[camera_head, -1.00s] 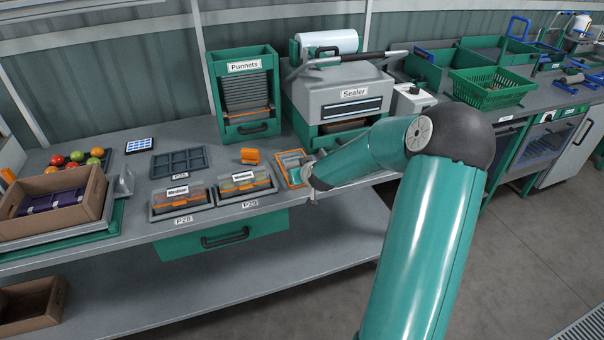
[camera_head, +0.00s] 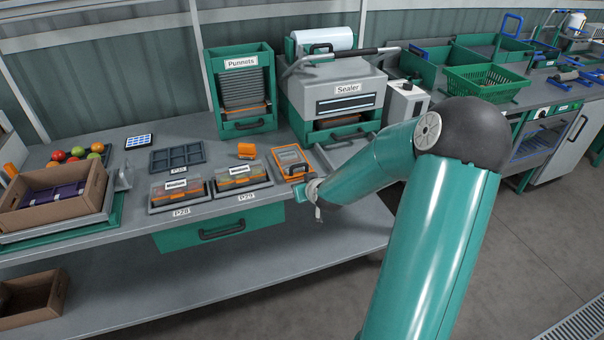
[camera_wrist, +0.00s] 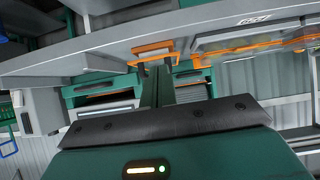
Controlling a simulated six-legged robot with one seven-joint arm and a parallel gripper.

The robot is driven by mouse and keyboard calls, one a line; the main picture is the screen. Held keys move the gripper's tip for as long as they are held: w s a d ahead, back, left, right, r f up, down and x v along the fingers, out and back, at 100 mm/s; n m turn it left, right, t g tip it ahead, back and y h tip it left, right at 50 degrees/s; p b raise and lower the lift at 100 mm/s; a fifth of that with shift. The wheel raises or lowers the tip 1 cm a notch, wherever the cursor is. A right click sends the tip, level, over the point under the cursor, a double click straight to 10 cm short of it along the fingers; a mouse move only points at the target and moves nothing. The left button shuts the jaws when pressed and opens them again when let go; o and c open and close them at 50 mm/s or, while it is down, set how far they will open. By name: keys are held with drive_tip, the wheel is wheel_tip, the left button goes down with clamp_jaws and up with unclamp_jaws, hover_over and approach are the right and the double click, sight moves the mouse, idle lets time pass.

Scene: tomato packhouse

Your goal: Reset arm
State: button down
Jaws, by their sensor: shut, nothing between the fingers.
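My green arm reaches in from the lower right in the head view. My gripper (camera_head: 306,193) is at the front edge of the grey bench, just in front of an orange-framed device (camera_head: 291,164) and right of the label P29. In the wrist view my gripper (camera_wrist: 162,72) points toward the bench edge, fingers together with nothing held. The fingertips are small and partly hidden by the wrist in the head view.
Two labelled punnet trays (camera_head: 176,192) (camera_head: 240,177) sit left of my gripper. The sealer (camera_head: 335,95) and punnet rack (camera_head: 241,90) stand behind. A green drawer (camera_head: 222,226) is below the bench top. A cardboard box (camera_head: 58,210) is at the left. Open floor lies right.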

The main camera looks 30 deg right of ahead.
drive_tip(key=s+a+r+n+g, duration=0.1)
drive_tip(key=s+a+r+g, duration=0.1)
drive_tip(key=s+a+r, duration=0.35)
drive_tip(key=s+a+r+n+g, duration=0.25)
drive_tip(key=a+r, duration=0.35)
drive_tip(key=a, duration=0.4)
drive_tip(key=s+a+r+y, duration=0.1)
drive_tip(key=s+a+r, duration=0.3)
drive_tip(key=s, duration=0.5)
drive_tip(key=s+a+r+y, duration=0.1)
drive_tip(key=s+a+r, duration=0.4)
drive_tip(key=s+a, duration=0.2)
drive_tip(key=shift+s+a+m+g+y, duration=0.25)
drive_tip(key=shift+s+m+g+y, duration=0.15)
drive_tip(key=shift+s, duration=0.6)
